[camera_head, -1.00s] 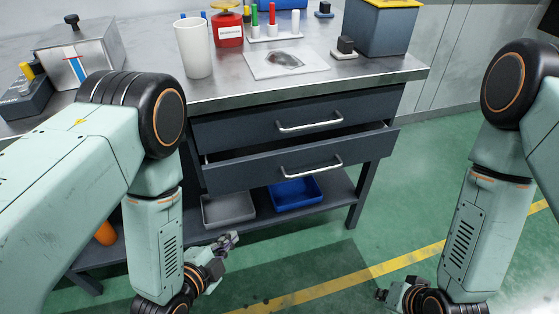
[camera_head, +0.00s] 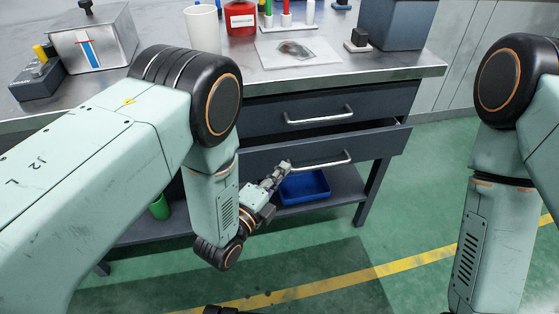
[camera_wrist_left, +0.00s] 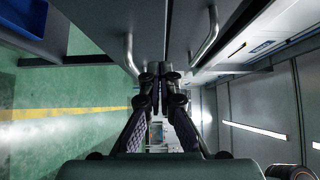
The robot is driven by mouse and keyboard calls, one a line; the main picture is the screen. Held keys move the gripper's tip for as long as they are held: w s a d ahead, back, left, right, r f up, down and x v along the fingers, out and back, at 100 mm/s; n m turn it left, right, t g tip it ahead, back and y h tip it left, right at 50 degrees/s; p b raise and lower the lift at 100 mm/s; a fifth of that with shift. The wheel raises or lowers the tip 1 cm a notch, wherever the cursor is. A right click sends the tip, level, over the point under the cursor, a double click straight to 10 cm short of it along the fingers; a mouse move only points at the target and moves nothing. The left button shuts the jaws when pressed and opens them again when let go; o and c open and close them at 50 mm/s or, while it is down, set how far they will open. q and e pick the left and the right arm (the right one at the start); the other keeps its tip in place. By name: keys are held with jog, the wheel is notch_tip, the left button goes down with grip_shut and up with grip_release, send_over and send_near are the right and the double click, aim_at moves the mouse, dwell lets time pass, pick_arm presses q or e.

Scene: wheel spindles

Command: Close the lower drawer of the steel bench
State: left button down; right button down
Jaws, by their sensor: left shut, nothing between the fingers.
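The lower drawer (camera_head: 384,148) of the steel bench (camera_head: 408,73) stands partly open, its dark front jutting out past the drawer above. A gap shows along its top edge. Its bar handle (camera_head: 325,161) faces me. My left gripper (camera_head: 286,166) is shut and empty, with its fingertips by the left end of that handle. I cannot tell if they touch the drawer. In the left wrist view the shut fingers (camera_wrist_left: 160,76) point toward the drawer fronts, between the lower handle (camera_wrist_left: 129,55) and the upper handle (camera_wrist_left: 208,38). My right gripper is out of the picture.
The upper drawer (camera_head: 392,102) looks shut. A blue tray (camera_head: 305,187) sits on the bench's lower shelf, near a green object (camera_head: 159,207). A white cup (camera_head: 202,22) and a metal box (camera_head: 95,42) stand on top. Green floor (camera_head: 425,205) is clear to the right.

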aim_at(269, 150)
pick_arm(q)
jog(key=w, duration=0.1)
jog(key=w+b, duration=0.1)
jog(key=w, duration=0.2)
jog(key=shift+w+a, duration=0.25)
jog(key=shift+a, duration=0.15)
jog(key=w+b, duration=0.1)
jog(key=w, duration=0.1)
jog(key=w+a+b, duration=0.1)
jog(key=w, duration=0.1)
jog(key=shift+w+a+b, duration=0.2)
jog(key=shift+b, duration=0.1)
jog(key=shift+a+r, duration=0.1)
jog(key=shift+r, duration=0.1)
jog(key=shift+w, duration=0.15)
jog(key=shift+r, duration=0.1)
